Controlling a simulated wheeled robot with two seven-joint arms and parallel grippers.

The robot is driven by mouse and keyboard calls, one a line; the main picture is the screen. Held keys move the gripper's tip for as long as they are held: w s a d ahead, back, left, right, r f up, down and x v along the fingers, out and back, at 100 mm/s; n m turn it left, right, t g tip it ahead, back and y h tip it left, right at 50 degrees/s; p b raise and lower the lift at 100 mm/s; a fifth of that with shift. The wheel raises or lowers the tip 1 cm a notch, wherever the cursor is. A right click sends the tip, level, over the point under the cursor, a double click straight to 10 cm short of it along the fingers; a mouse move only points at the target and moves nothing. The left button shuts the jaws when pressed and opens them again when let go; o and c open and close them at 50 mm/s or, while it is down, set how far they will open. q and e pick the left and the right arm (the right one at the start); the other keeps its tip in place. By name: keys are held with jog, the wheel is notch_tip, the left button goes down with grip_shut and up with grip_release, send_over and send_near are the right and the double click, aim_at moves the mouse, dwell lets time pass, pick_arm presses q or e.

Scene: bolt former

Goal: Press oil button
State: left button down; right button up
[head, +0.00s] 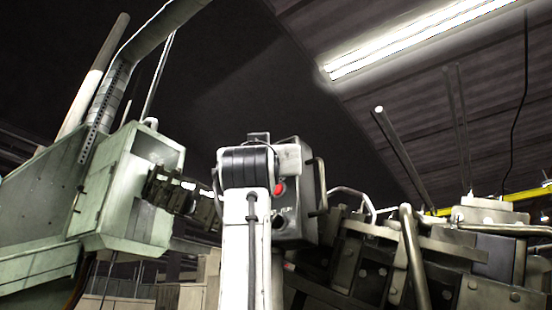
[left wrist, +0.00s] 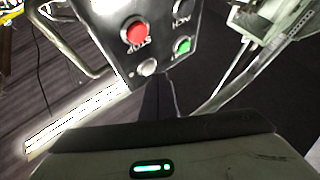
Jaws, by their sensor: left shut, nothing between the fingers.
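A grey control box (head: 311,190) stands in the middle of the head view, partly hidden by my white left arm. It shows a red button (head: 279,189) there. In the left wrist view the button panel (left wrist: 160,35) appears upside down, with a red STOP button (left wrist: 134,31), a green button (left wrist: 183,46) and a pale grey button (left wrist: 147,67) at its edge. I cannot read which button is for oil. My left gripper (left wrist: 156,85) is shut and empty, its dark fingers pointing towards the panel edge near the grey button. Whether it touches is unclear. My right gripper is out of view.
A green machine cabinet (head: 125,195) stands left. A dark metal machine with pipes (head: 415,255) fills the lower right. A curved handle (head: 320,188) sticks out from the control box's right side. A lit ceiling lamp (head: 420,40) hangs above, with open space below it.

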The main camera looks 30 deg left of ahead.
pick_arm(q)
jog(key=shift+w, duration=0.65)
dwell(0.8)
jog(key=shift+s, duration=0.1)
jog(key=shift+s+b, duration=0.4)
jog(key=shift+s, duration=0.35)
jog(key=shift+s, duration=0.1)
jog(key=s+b, duration=0.1)
jog(key=s, duration=0.1)
jog(key=s+b, duration=0.1)
jog(key=s, duration=0.1)
jog(key=shift+s+a, duration=0.2)
jog(key=shift+s, duration=0.2)
jog(key=shift+f, duration=0.1)
dwell(0.6)
